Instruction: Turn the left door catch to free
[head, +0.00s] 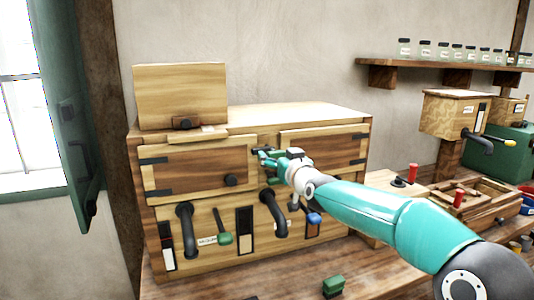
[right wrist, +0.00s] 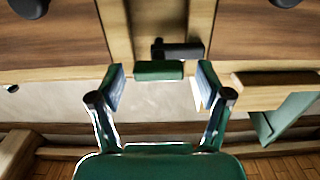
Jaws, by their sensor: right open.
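The left door (head: 200,167) of the wooden cabinet is shut, with a dark round knob (head: 231,180) near its lower right. My right gripper (head: 264,153) is at the upper part of the post between the two doors and covers the catch area in the head view. In the right wrist view, my right gripper (right wrist: 160,78) is open. A short green bar (right wrist: 159,70) shows between its fingertips, and I cannot tell whether they touch it. A dark catch (right wrist: 184,50) lies crosswise on the post just beyond. My left gripper is not in view.
The right door (head: 325,145) is also shut. Curved dark handles (head: 186,230) stick out below the doors. A wooden box (head: 180,95) stands on the cabinet top. A green block (head: 333,286) lies on the bench in front. Wooden trays (head: 480,200) stand at the right.

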